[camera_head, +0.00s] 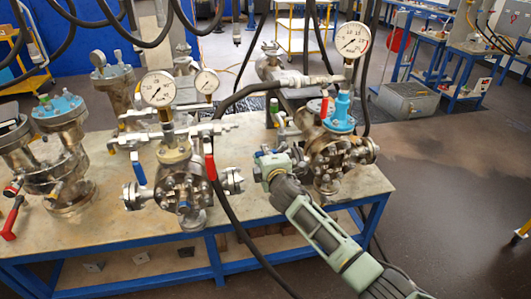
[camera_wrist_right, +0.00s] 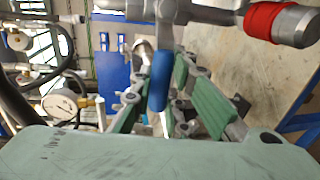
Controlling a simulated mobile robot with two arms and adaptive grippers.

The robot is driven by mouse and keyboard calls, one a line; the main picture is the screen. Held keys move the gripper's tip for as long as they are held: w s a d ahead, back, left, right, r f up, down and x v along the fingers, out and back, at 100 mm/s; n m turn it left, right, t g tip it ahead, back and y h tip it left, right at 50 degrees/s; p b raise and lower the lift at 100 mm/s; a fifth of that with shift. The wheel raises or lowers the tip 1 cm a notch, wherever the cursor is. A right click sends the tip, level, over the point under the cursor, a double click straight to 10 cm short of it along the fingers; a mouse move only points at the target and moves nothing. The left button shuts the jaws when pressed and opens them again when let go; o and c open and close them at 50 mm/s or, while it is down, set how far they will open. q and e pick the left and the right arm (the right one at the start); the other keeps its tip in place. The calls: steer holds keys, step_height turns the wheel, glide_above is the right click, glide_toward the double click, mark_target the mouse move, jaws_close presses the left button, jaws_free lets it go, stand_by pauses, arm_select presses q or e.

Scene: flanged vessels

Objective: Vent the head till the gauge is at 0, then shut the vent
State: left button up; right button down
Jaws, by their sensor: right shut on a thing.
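My right gripper (camera_head: 268,166) reaches in from the lower right to the left side of the right-hand flanged vessel (camera_head: 335,158). In the right wrist view its green-padded fingers (camera_wrist_right: 157,98) are shut around a blue valve handle (camera_wrist_right: 161,72). In the head view that handle is mostly hidden by the gripper. A round white gauge (camera_head: 353,40) stands above this vessel on a pipe; its needle is too small to read surely. A blue fitting (camera_head: 341,112) and a red handle (camera_head: 324,106) sit on the vessel's top. My left gripper is not in view.
A middle vessel (camera_head: 183,185) carries gauges (camera_head: 158,89), a blue lever (camera_head: 139,174) and a red lever (camera_head: 210,166). More vessels (camera_head: 68,150) stand at the left of the blue-framed table (camera_head: 110,222). Black hoses hang above and cross the table.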

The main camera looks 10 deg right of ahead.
steer(key=shift+f, duration=0.15)
steer(key=c, duration=1.7)
jaws_free()
steer(key=shift+o, duration=0.2)
steer(key=s+r, duration=0.2)
steer(key=s, duration=0.9)
steer(key=shift+s+d+r, duration=0.2)
steer(key=shift+s, duration=0.2)
